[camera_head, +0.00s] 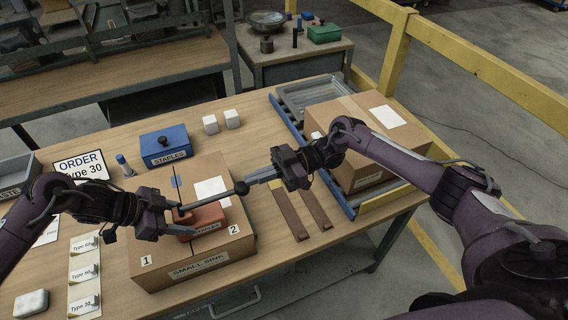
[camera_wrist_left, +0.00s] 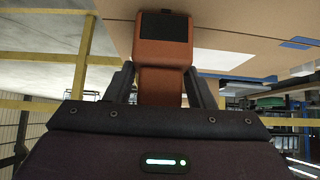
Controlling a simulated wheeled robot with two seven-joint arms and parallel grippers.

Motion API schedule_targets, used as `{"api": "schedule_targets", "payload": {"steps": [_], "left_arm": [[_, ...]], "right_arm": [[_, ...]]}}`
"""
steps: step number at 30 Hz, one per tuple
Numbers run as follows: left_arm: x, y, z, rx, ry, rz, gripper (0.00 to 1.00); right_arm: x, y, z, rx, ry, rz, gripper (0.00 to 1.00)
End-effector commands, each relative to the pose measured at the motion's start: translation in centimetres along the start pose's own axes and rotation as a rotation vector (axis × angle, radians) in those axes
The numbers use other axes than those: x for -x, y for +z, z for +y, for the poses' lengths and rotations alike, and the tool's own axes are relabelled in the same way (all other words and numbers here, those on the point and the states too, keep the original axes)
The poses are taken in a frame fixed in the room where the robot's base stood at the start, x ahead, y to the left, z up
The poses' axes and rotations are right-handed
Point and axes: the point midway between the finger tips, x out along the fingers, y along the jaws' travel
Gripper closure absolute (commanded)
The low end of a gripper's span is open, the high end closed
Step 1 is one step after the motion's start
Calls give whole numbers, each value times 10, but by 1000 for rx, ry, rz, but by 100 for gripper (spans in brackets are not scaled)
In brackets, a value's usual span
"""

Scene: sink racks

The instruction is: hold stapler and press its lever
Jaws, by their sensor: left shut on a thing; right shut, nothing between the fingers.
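The orange-red stapler (camera_head: 207,222) sits on top of the cardboard box labelled SMALL SINK (camera_head: 150,255). My left gripper (camera_head: 178,216) is shut on the stapler's left end. In the left wrist view, the stapler's orange body (camera_wrist_left: 161,60) stands between the two fingers. My right gripper (camera_head: 254,181) is shut and empty; its fingertips are right beside the ball knob. I cannot tell whether they touch it.
Two brown strips (camera_head: 300,213) lie right of the box. A larger carton (camera_head: 350,110) sits on a blue-railed conveyor at right. Type cards (camera_head: 84,272) and a white block (camera_head: 31,304) are at left.

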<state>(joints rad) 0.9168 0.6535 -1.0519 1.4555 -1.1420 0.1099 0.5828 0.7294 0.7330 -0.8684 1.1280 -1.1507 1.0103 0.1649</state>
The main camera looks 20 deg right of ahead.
Motion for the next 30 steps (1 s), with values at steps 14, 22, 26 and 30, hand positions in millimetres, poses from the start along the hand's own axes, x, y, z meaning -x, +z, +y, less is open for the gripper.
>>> {"api": "schedule_targets", "payload": {"steps": [14,22,26,30], "left_arm": [[-1,3,1,4,1,-7,71],[-1,3,0,4,0,-8,71],[-1,3,0,4,0,-7,71],[-1,3,0,4,-1,-7,71]], "right_arm": [[65,-18,2,5,3,0,100],[94,-16,2,8,2,3,100],[102,-16,2,7,3,4,100],[107,-16,1,8,3,5,100]]}}
